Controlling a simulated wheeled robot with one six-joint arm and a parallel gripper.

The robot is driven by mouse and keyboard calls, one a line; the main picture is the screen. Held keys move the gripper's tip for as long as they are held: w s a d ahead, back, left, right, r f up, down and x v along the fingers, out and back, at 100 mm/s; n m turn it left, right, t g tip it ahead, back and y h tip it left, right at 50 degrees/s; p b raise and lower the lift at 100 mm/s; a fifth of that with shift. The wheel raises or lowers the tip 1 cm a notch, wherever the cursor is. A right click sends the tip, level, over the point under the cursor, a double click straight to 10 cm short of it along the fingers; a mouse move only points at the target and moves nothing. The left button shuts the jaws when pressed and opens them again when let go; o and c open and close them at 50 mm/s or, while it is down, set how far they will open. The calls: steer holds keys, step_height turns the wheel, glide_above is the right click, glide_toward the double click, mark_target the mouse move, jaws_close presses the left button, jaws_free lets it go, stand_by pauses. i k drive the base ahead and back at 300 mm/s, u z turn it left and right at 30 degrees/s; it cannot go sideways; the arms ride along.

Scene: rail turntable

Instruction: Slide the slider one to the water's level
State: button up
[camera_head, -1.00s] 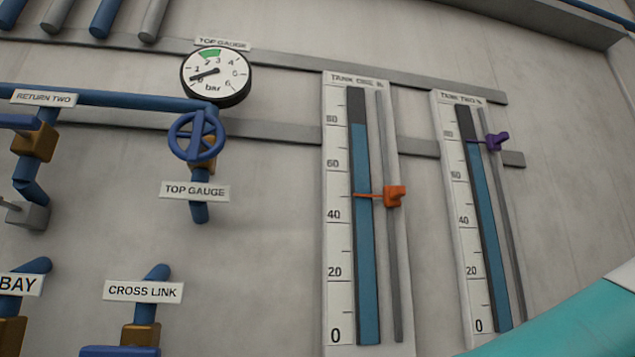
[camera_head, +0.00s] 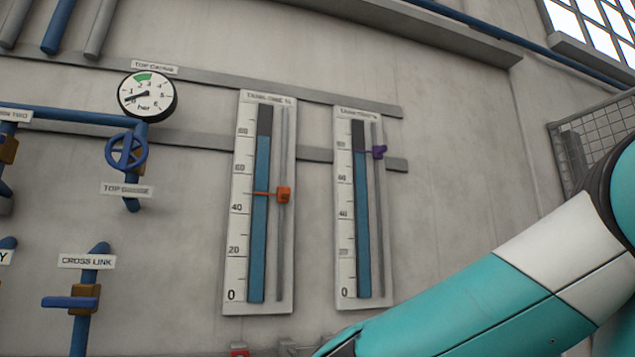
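The tank one gauge board (camera_head: 232,250) is on the wall near the middle of the head view. Its blue water column (camera_head: 260,240) reaches a little below the 80 mark. The orange slider (camera_head: 284,195) sits on the rail to the right of the column. Its pointer crosses the column between 40 and 60, well below the water's top. The tank two board (camera_head: 345,290) is to the right, with a purple slider (camera_head: 379,152) near its water's top. My gripper is out of the picture; only my teal and white arm shows at the lower right.
A pressure dial (camera_head: 147,95) and a blue handwheel (camera_head: 126,152) are on the wall to the left. Blue pipes and a cross link valve (camera_head: 84,297) are at the lower left. A mesh panel (camera_head: 590,135) is at the right. Bare wall lies right of the boards.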

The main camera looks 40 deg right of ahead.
mark_target(283, 193)
steer(key=u, duration=0.05)
steer(key=k, duration=0.2)
steer(key=z, duration=1.25)
steer(key=i, duration=0.8)
steer(key=u, duration=0.05)
